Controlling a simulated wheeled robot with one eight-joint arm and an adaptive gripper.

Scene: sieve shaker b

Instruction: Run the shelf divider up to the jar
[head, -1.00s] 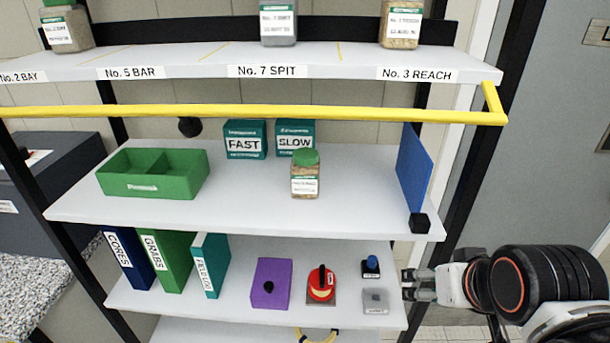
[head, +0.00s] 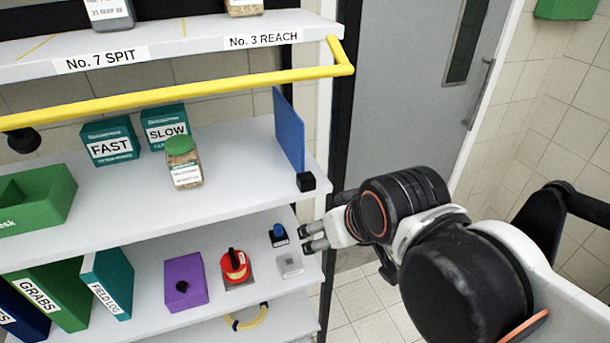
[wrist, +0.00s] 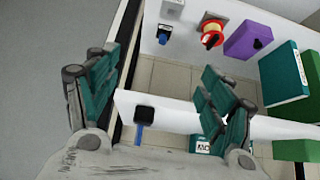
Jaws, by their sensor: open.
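The shelf divider (head: 289,130) is an upright blue panel near the right end of the middle shelf. A black block (head: 306,181) sits at its front foot. The block also shows between my fingers in the wrist view (wrist: 145,114), with a sliver of the blue panel (wrist: 139,134). The jar (head: 184,165), clear with a green lid and tan contents, stands left of the divider, with bare shelf between them. My gripper (head: 312,239) is open and empty, in front of the shelf's right end and below the block. Its spread fingers also show in the wrist view (wrist: 155,85).
Teal FAST (head: 110,142) and SLOW (head: 165,126) boxes stand behind the jar. A yellow rail (head: 180,95) runs across above the middle shelf. The lower shelf holds a red switch (head: 234,266), a blue-topped button (head: 278,235) and a purple box (head: 185,281).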

